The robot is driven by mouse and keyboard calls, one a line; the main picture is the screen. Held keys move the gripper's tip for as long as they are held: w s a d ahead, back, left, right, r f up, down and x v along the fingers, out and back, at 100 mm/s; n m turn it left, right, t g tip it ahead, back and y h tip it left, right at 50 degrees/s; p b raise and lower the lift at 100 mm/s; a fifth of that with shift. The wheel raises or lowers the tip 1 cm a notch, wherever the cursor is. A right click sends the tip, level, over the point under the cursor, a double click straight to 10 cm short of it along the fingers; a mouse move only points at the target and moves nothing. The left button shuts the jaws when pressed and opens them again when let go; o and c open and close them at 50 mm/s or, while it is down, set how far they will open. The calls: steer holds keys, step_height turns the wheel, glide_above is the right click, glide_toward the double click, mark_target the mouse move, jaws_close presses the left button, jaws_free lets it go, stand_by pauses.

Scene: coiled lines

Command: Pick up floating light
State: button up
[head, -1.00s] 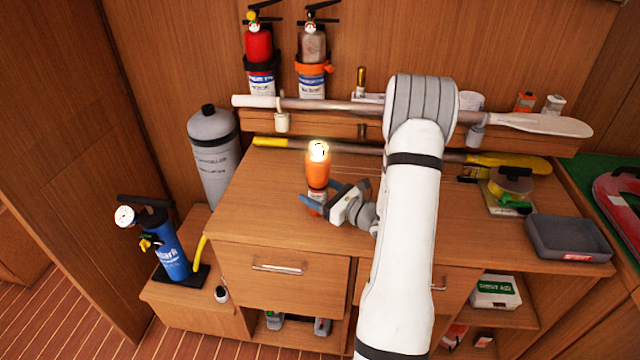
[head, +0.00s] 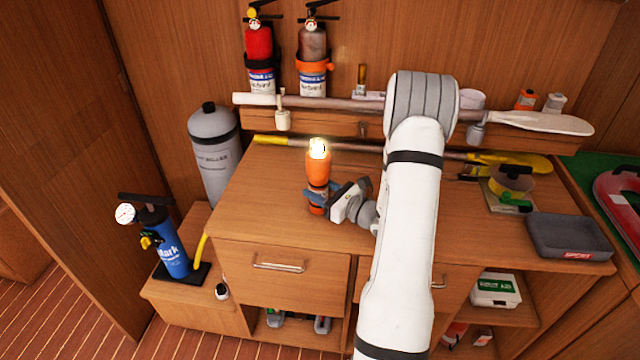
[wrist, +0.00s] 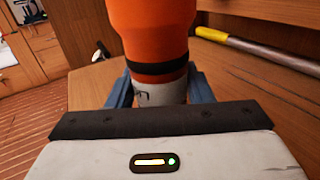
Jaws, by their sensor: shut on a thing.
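The floating light (head: 318,172) stands upright on the wooden counter in the head view, orange with a glowing lamp on top. In the wrist view its orange body (wrist: 152,30), black band and pale lower part fill the middle, with its top out of frame. My gripper (head: 316,196) reaches it from the right, low on its body. Its blue fingers are shut on the light, one on each side of the pale lower part, as the wrist view (wrist: 160,90) shows.
A yellow-ended pole (head: 270,141) and a paddle (head: 540,122) lie behind the light. A grey tray (head: 568,238) sits at the counter's right. A grey cylinder (head: 213,160) and a blue pump (head: 168,245) stand left. The counter left of the light is clear.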

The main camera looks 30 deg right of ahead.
mark_target(329, 163)
steer(key=shift+r, duration=0.1)
step_height(329, 163, up, 10)
steer(key=shift+f, duration=0.15)
steer(key=shift+s, duration=0.1)
stand_by(0.4)
